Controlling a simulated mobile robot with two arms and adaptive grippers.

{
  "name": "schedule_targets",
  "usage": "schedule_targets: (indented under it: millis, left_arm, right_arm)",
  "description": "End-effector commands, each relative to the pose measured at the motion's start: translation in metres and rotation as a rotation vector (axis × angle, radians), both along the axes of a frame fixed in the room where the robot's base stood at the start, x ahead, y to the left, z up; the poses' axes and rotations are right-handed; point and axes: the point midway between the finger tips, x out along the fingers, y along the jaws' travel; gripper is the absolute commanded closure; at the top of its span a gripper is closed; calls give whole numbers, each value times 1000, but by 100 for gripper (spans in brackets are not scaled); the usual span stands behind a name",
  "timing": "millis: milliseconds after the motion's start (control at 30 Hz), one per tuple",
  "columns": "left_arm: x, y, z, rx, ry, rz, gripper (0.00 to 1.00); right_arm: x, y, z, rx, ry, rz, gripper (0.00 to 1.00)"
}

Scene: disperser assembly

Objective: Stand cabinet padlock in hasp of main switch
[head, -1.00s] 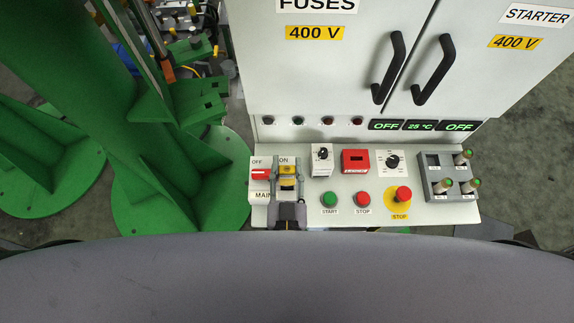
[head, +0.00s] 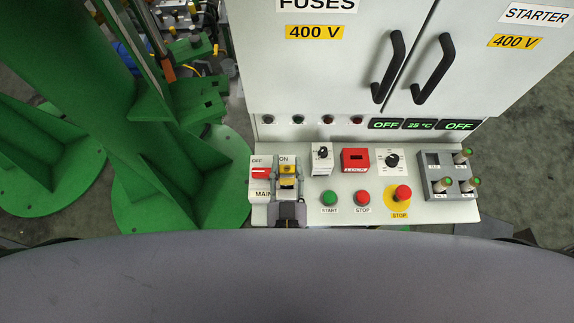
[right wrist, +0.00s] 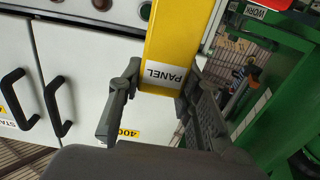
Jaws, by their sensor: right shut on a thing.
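The main switch (head: 261,174), a white plate with a red handle and OFF and ON marks, is at the left end of the sloped panel. My right gripper (head: 287,184) is shut on the yellow padlock (head: 287,169) and holds it over the ON side of the plate, right of the red handle. In the right wrist view the padlock (right wrist: 176,45) is a large yellow body with a white PANEL label, between the two fingers (right wrist: 164,82). The hasp and the padlock's shackle cannot be made out, so I cannot tell whether they engage. My left gripper is not in view.
Right of the switch are a small rotary knob (head: 322,154), a red slotted unit (head: 355,160), a green START button (head: 330,198), a red STOP button (head: 363,198) and an emergency stop (head: 402,194). A grey holder (head: 434,188) is at the right end. A green column stands left.

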Motion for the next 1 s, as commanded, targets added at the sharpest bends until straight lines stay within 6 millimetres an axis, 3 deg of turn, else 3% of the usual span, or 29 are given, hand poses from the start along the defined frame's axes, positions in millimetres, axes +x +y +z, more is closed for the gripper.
schedule_targets:
  millis: [1000]
  left_arm:
    - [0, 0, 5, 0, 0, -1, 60]
  right_arm:
    - [0, 0, 0, 1, -2, 0, 100]
